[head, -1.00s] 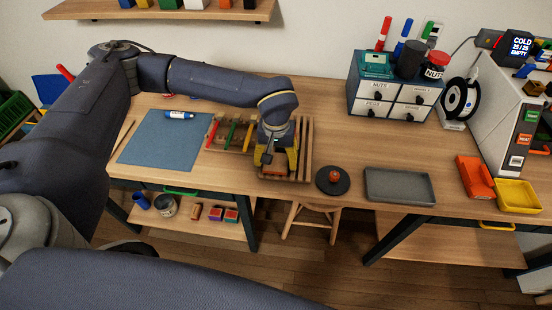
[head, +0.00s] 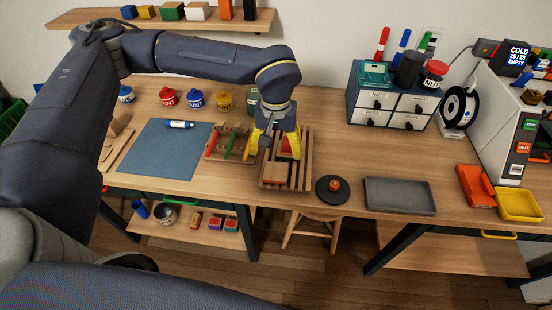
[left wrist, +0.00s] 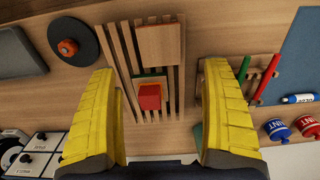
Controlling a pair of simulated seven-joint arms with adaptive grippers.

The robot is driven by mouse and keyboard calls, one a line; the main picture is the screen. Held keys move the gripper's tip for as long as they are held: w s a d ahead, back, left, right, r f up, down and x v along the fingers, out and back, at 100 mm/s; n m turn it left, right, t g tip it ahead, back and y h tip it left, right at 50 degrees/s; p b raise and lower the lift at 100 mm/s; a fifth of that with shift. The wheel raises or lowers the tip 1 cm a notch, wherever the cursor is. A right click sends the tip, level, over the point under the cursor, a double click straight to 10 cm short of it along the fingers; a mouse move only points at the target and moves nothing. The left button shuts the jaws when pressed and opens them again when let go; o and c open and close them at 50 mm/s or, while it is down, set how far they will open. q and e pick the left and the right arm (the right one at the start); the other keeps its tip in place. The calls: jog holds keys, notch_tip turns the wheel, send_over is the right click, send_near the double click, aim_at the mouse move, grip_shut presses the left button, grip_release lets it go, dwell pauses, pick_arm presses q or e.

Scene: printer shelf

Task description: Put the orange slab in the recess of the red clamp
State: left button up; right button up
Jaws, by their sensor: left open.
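My left gripper (head: 276,143) is open, its yellow fingers pointing down over a slatted wooden rack (head: 303,165). In the left wrist view the fingers (left wrist: 160,115) stand wide apart, with nothing held between them. A brown-orange slab (head: 275,171) lies on the rack's near end; it also shows in the left wrist view (left wrist: 160,45). A red block (left wrist: 149,97) stands farther along the rack, with green and pale parts beside it. An orange-red piece with a raised side (head: 476,185) at the far right may be the clamp; its recess is unclear. My right gripper is out of view.
A black disc with a red knob (head: 333,188) and a grey tray (head: 400,195) lie right of the rack. A yellow tray (head: 519,205) is at far right. A rack with coloured sticks (head: 230,145) and a blue mat (head: 166,150) lie left. Drawers (head: 392,105) stand behind.

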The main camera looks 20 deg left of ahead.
pick_arm(q)
jog(key=shift+o, duration=0.7)
jog(key=shift+r, duration=1.65)
